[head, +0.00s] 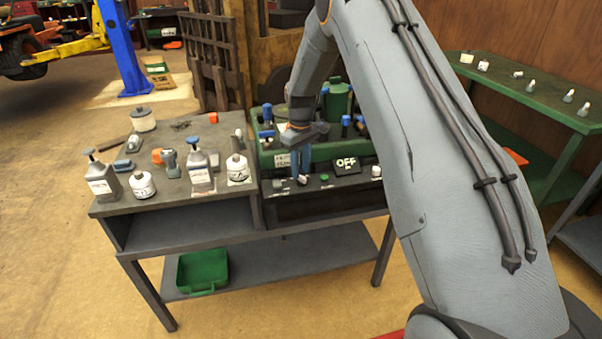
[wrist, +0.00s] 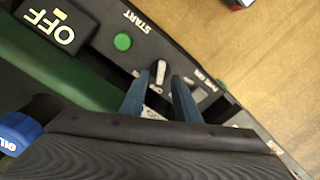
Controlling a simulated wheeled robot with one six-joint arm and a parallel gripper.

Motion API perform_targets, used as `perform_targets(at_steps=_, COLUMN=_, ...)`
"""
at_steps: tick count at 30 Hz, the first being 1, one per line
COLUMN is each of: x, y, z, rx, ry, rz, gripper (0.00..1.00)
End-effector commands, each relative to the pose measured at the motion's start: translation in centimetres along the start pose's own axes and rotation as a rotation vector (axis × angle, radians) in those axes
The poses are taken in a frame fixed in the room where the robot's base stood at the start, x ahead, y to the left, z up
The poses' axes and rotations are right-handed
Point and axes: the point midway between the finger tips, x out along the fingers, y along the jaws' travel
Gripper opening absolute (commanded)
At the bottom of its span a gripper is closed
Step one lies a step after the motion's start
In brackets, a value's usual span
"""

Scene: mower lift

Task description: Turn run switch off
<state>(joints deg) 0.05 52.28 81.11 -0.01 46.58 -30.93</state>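The run switch shows as a small pale lever (wrist: 160,72) on a dark control panel (head: 335,178). Its label beside it is only partly readable. In the wrist view my gripper (wrist: 159,82) has its two blue fingers apart. The lever is between and just ahead of the fingertips; I cannot tell whether they touch it. In the head view my gripper (head: 300,168) points down at the panel, with the pale lever (head: 303,180) at its tips. A black OFF sign (head: 347,164) stands on the panel, and it also shows in the wrist view (wrist: 62,27).
A green START button (wrist: 122,42) is near the lever. Behind the panel is a green unit with blue-capped parts (head: 267,113). Bottles and jugs (head: 201,170) crowd the grey bench on the left. A green bin (head: 203,271) sits on the lower shelf.

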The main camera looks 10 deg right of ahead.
Motion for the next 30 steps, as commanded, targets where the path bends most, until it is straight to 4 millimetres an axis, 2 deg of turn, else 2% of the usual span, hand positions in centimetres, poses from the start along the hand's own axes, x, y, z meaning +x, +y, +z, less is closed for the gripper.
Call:
perform_targets(at_steps=6, x=-3.6, y=0.0, z=0.0, rx=0.0, ry=0.001, rz=0.001, gripper=0.29)
perform_targets(at_steps=10, x=-5.1, y=0.0, z=0.0, rx=0.0, ry=-0.001, rz=0.0, gripper=0.29)
perform_targets(at_steps=15, x=-5.9, y=0.0, z=0.1, rx=0.0, ry=-0.001, rz=-0.001, gripper=0.29)
perform_targets(at_steps=24, x=-6.0, y=-0.1, z=0.2, rx=0.003, ry=-0.001, rz=-0.001, gripper=0.29)
perform_targets(at_steps=26, x=-6.3, y=-0.4, z=0.6, rx=0.012, ry=0.0, rz=0.0, gripper=0.29)
perform_targets(at_steps=30, x=-7.7, y=-2.1, z=3.4, rx=0.066, ry=0.004, rz=0.002, gripper=0.29)
